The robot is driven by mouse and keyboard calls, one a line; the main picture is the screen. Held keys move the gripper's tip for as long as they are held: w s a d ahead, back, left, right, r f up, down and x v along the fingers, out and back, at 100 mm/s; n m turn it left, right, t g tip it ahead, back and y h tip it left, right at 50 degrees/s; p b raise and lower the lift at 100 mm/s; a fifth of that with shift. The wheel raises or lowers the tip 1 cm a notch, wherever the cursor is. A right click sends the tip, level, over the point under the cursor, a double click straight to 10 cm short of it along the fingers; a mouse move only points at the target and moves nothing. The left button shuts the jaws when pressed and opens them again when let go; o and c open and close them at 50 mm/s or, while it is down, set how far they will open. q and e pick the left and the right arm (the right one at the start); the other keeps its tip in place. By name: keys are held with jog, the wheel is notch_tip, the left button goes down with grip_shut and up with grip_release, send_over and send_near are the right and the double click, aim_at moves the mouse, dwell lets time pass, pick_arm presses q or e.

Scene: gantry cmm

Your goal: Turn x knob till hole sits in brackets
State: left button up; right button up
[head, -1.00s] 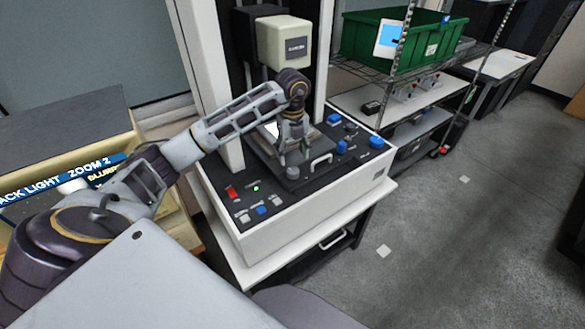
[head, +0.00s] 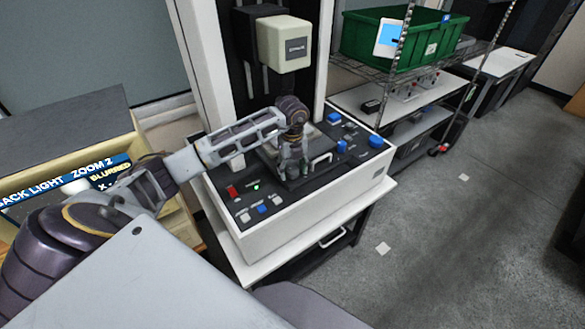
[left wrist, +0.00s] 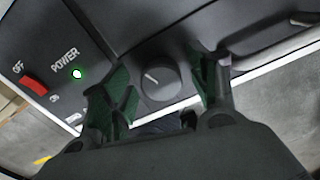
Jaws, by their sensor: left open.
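A dark round knob (left wrist: 160,80) with a pale pointer line shows in the left wrist view, on the front panel of the measuring machine (head: 300,215). My left gripper (left wrist: 163,77) is open, with one green-padded finger on each side of the knob and visible gaps between. In the head view my left gripper (head: 291,167) is low over the panel's front and hides the knob. A screen (head: 62,190) at the left reads "BACK LIGHT", "ZOOM 2" and "BLURRED". My arm covers part of it, and no hole or brackets show. My right gripper is out of view.
A red power switch (left wrist: 34,85) and a lit green lamp (left wrist: 77,74) sit left of the knob. Blue knobs (head: 376,141) stand at the panel's right. A handle (head: 320,160) is close beside my gripper.

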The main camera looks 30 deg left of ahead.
pick_arm(q)
jog(key=c, duration=1)
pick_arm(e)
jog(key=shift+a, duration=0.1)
pick_arm(q)
jog(key=shift+m, duration=0.4)
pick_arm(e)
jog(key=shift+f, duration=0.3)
